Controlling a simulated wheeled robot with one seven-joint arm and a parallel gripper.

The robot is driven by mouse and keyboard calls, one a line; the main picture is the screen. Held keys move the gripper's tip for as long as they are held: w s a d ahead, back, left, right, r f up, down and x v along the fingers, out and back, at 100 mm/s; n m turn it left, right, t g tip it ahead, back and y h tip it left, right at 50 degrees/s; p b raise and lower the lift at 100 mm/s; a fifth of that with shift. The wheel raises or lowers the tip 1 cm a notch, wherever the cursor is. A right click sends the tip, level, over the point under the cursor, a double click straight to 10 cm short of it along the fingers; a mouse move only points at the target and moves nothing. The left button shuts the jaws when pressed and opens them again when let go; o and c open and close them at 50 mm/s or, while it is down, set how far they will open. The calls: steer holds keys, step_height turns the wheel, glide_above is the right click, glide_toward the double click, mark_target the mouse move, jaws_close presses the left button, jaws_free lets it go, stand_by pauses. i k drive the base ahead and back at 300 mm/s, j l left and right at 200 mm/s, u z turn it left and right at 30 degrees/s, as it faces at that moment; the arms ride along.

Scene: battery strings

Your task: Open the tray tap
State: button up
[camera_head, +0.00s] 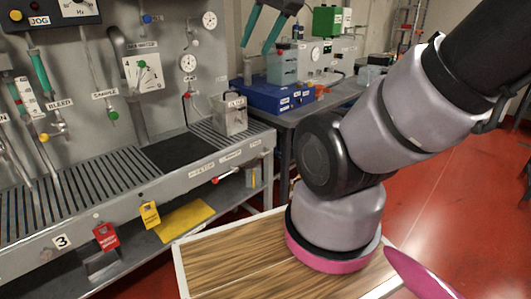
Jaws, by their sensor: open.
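A small tap with a red lever (224,178) sits on the front face of the long grey drip tray (95,215), near its right end. It looks like the tray tap, but its label is too small to read surely, and I cannot tell its valve state. My gripper (257,46) is at the top of the view, with two teal fingers spread apart and nothing between them. It is well above and apart from the red-levered tap in the picture.
Other taps are on the grey panel: a yellow-handled one by BLEED (45,137) and a green one by SAMPLE (113,115). Red (106,236) and yellow (150,215) tags hang in front. A blue box (277,95) is behind.

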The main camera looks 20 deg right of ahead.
mark_target(262, 154)
steer(key=i+l, duration=0.15)
steer(key=l, duration=0.2)
steer(key=i+l, duration=0.2)
steer(key=i+l+u, duration=0.1)
steer(key=l, duration=0.35)
steer(key=i+l, duration=0.35)
steer(key=l, duration=0.3)
steer(key=l+u, duration=0.3)
steer(key=l, duration=0.35)
steer(key=l+u, duration=0.25)
steer(key=l, duration=0.4)
steer(key=k+j, duration=0.4)
